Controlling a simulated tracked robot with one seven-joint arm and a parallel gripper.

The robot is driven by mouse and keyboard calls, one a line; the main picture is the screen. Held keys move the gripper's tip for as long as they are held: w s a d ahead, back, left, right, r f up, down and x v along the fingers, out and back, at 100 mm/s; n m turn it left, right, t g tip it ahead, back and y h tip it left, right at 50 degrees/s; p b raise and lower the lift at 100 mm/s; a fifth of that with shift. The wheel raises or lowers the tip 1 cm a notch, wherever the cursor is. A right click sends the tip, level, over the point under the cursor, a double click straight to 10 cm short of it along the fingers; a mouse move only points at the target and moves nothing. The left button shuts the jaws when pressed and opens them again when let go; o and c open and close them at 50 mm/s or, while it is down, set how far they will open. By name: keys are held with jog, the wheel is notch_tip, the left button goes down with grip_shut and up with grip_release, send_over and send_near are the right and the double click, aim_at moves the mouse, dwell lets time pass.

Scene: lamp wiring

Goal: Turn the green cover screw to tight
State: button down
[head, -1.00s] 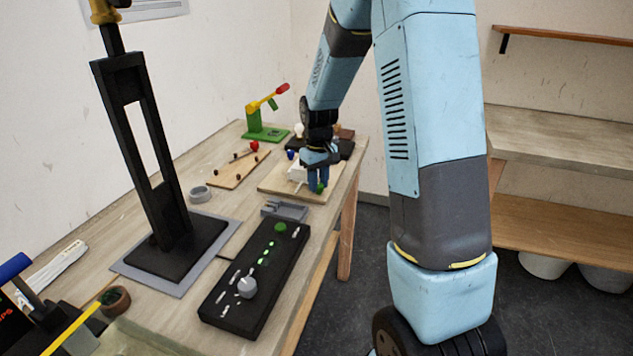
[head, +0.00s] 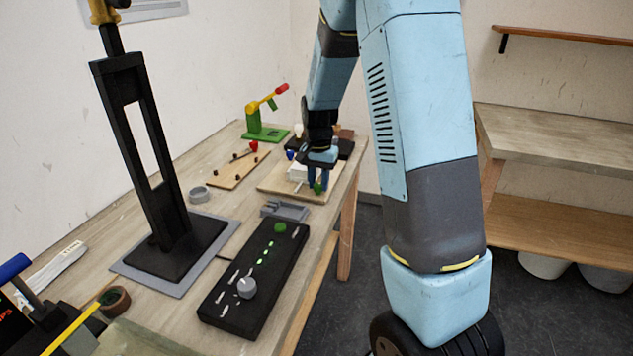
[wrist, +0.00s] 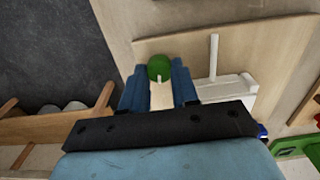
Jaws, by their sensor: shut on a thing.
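The green cover screw (wrist: 159,67) sits between the two blue fingertips of my gripper (wrist: 159,84) in the wrist view. A short pale mark shows on the screw's near side. My gripper is shut on the screw. In the head view the green screw (head: 318,188) shows just below my gripper (head: 318,176), over a wooden board (head: 275,184). A white block (wrist: 235,88) with a thin white rod lies beside the fingers, and it also shows in the head view (head: 297,171). The screw's underside is hidden.
A green stand with a yellow arm and red tip (head: 266,132) stands behind. A grey holder (head: 285,211) and a black panel with a knob (head: 255,282) lie nearer. A tall black frame (head: 150,160) stands at left. Floor (head: 345,300) is open right of the table.

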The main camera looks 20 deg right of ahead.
aim_at(318, 184)
jog(key=m, duration=0.5)
jog(key=shift+a+r+m, duration=0.1)
jog(key=shift+m, duration=0.2)
jog(key=shift+w, duration=0.1)
dwell(0.3)
jog(key=c, duration=1.2)
grip_release()
jog(key=shift+a, duration=0.1)
jog(key=o, duration=0.4)
jog(key=shift+c, duration=0.2)
notch_tip(318, 184, up, 14)
jog(key=shift+f, duration=0.2)
